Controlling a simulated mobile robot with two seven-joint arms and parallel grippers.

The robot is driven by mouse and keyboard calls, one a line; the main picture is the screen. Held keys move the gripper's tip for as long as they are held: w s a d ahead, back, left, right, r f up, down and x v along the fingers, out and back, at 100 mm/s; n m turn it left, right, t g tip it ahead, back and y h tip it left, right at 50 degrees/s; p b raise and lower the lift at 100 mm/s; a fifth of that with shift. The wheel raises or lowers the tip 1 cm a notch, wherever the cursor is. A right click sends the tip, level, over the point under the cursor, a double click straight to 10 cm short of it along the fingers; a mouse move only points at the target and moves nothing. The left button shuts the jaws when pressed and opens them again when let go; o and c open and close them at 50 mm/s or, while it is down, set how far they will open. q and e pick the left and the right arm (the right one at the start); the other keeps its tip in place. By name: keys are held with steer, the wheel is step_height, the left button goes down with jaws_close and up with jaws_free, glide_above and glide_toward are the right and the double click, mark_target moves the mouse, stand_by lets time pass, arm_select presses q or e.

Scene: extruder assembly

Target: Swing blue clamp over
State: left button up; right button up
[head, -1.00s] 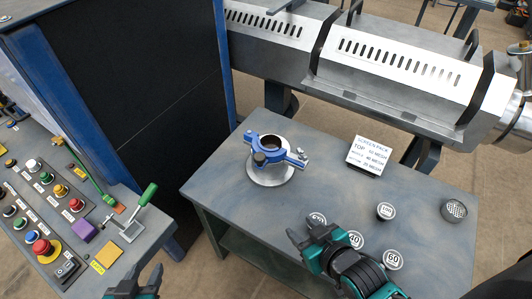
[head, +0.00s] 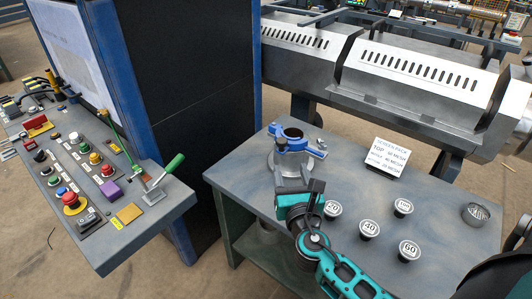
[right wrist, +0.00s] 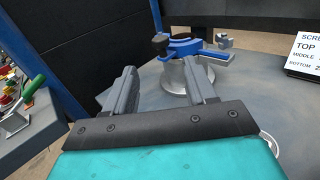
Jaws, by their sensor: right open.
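The blue clamp (head: 314,152) sits around the top of a grey metal cylinder with a wide round base (head: 274,164) on the table. In the right wrist view, the clamp (right wrist: 184,48) has a dark knob at its left and a metal bolt at its right. My right gripper (head: 296,182) is in front of the cylinder, open and empty, and partly hides it in the head view. Its two fingers (right wrist: 165,84) point toward the clamp, below it in the picture, with the cylinder showing between them. I cannot tell whether they touch anything. My left gripper is out of view.
Several numbered dark discs, among them one marked 40 (head: 370,227), and a mesh cup (head: 475,214) stand on the right of the table (head: 440,206). A screen pack sign (head: 387,157) stands behind them. A control panel (head: 120,240) is at left; a dark cabinet (head: 205,90) stands behind it.

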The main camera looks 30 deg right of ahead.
mark_target(283, 144)
steer(key=b+x, duration=0.1)
steer(key=x, duration=1.1)
steer(key=shift+s+r, duration=0.1)
steer(key=shift+w+d, duration=0.3)
steer(key=shift+w, duration=0.25)
steer(key=shift+c, duration=0.3)
jaws_close()
